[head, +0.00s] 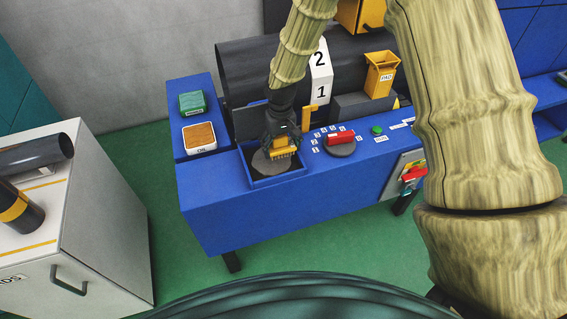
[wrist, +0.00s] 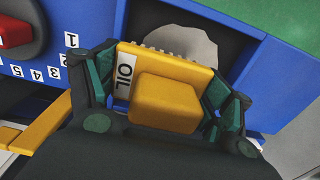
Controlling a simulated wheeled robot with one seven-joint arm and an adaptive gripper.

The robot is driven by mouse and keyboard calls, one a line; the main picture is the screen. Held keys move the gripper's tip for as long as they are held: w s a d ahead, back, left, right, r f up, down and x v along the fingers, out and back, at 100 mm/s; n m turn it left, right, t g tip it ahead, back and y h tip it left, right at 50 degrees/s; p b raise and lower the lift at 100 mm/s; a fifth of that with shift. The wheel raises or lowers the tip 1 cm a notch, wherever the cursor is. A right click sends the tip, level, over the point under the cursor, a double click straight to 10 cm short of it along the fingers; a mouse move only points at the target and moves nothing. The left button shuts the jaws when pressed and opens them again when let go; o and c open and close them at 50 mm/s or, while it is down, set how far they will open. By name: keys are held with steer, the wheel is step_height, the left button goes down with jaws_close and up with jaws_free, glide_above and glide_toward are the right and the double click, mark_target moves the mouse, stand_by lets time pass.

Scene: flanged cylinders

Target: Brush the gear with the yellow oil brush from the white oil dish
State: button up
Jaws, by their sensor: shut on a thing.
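The yellow oil brush (head: 284,153) is held in my gripper (head: 281,141) over the blue recessed tray. In the wrist view the brush (wrist: 165,98), marked OIL, sits between both green-padded fingers of my gripper (wrist: 160,92). A round grey disc, which looks like the gear (head: 262,166), lies in the tray. It also shows in the wrist view (wrist: 192,42), partly hidden behind the brush. The pale bristles overlap the disc's edge in view; I cannot tell whether they touch it. The white oil dish (head: 201,150), with a brown pad inside, stands on the left blue shelf.
A green block (head: 192,102) sits behind the dish. Right of the tray are a red-handled dial (head: 341,138) with number labels and a green button (head: 377,130). A large dark cylinder (head: 245,70), a 1/2 sign (head: 320,75) and a yellow PAD bin (head: 381,75) stand behind.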

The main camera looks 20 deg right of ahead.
mark_target(281, 136)
steer(key=shift+r+p, duration=1.1)
steer(key=shift+r, duration=0.75)
steer(key=shift+f, duration=0.1)
